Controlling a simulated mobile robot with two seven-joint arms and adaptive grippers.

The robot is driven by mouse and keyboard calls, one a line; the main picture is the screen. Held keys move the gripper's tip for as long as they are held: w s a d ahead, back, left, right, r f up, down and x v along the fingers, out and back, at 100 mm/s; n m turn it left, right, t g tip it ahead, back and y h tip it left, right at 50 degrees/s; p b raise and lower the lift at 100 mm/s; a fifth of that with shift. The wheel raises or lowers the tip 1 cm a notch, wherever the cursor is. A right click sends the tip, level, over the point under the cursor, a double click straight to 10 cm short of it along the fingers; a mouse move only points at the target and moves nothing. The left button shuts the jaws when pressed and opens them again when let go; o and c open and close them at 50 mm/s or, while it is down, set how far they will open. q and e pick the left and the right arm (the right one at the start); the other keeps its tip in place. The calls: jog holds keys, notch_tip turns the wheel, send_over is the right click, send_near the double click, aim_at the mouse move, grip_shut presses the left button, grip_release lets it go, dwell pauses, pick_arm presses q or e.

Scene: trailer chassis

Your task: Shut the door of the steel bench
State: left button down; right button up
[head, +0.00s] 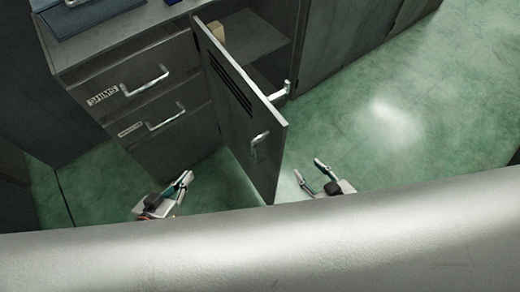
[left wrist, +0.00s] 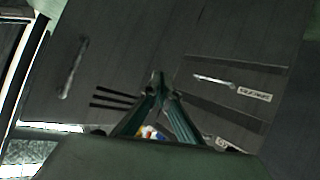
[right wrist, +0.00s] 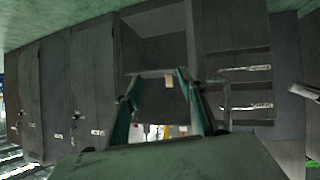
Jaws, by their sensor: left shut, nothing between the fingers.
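The steel bench (head: 120,45) stands at the upper left, its grey door (head: 235,95) swung out toward me. The door has slots and a bar handle (head: 260,145); its slotted face and handle (left wrist: 73,68) also show in the left wrist view. Behind the door is the open compartment (head: 250,35), also seen in the right wrist view (right wrist: 155,50). My left gripper (head: 187,177) is shut and empty, left of the door on the drawer side. My right gripper (head: 308,170) is open and empty, right of the door's free edge and apart from it.
Drawers with bar handles (head: 145,82) are left of the door. A small beige block (head: 216,30) is in the compartment. Closed grey cabinet fronts (head: 340,40) continue to the right. Green floor (head: 400,130) is free at right. A pale curved surface fills the bottom.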

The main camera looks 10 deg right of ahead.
pick_arm(q)
jog(key=d+r+n+g+h+b, duration=0.1)
jog(key=d+n+h+b, duration=0.2)
jog(key=d+h+b, duration=0.25)
jog(key=n+g+h+b, duration=0.3)
jog(key=n+h+b, duration=0.1)
jog(key=h, duration=0.2)
send_near(274, 147)
jog(key=shift+y, duration=0.25)
jog(key=x, duration=0.1)
jog(key=p+x, duration=0.1)
jog(key=x, duration=0.1)
jog(key=p+x, duration=0.1)
jog(key=x, duration=0.1)
jog(key=shift+w+d+r, duration=0.1)
jog(key=shift+d+r, duration=0.1)
jog(key=shift+r, duration=0.1)
jog(key=shift+w+d+f, duration=0.1)
jog(key=shift+w+d, duration=0.1)
jog(key=shift+d, duration=0.3)
jog(key=shift+d+f, duration=0.1)
pick_arm(e)
notch_tip(274, 147, down, 8)
jog(key=s+d, duration=0.1)
jog(key=shift+s+g, duration=0.3)
jog(key=shift+s, duration=0.1)
